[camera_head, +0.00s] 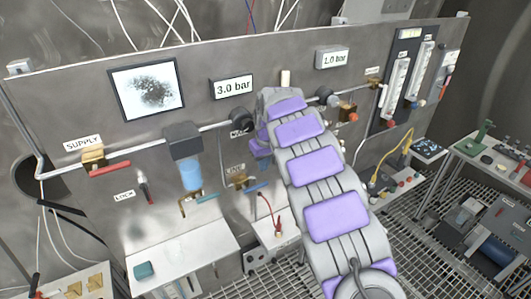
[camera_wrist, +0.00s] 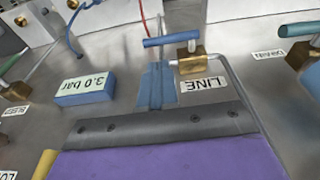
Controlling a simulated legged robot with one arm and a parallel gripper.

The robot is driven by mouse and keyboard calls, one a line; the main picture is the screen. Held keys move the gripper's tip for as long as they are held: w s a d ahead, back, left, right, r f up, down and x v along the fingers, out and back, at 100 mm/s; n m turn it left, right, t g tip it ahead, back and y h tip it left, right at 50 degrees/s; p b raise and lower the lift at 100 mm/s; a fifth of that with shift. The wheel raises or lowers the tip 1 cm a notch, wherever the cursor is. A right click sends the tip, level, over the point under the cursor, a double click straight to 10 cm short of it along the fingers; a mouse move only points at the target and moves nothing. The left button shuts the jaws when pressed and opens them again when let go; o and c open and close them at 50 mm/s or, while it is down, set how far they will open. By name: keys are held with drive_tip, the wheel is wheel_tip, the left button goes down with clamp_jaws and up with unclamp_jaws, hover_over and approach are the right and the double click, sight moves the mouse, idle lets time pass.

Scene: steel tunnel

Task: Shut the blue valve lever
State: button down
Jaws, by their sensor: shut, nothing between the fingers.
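The blue valve lever (camera_head: 258,186) sits on a brass valve (camera_head: 240,182) by the LINE label on the steel panel. It points right from the valve, roughly level. In the wrist view the blue lever (camera_wrist: 170,41) lies crosswise just beyond my fingertips, with its brass body (camera_wrist: 192,64) to the right. My gripper (camera_wrist: 157,72) is shut and empty; its blue fingers point at the lever, and I cannot tell whether they touch it. In the head view my gripper (camera_head: 260,150) is mostly hidden behind my arm, above the lever.
A red supply lever (camera_head: 110,168) and a filter with a blue bowl (camera_head: 190,175) are on the left. A teal drain lever (camera_head: 207,198) is near the LINE valve. A red cable (camera_head: 265,203) hangs below it. White shelves (camera_head: 180,260) jut out underneath.

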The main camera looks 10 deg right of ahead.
sight(261, 186)
drive_tip(key=f, duration=0.3)
drive_tip(key=w+f, duration=0.1)
drive_tip(key=f, duration=0.4)
drive_tip(key=shift+w+a+f, duration=0.3)
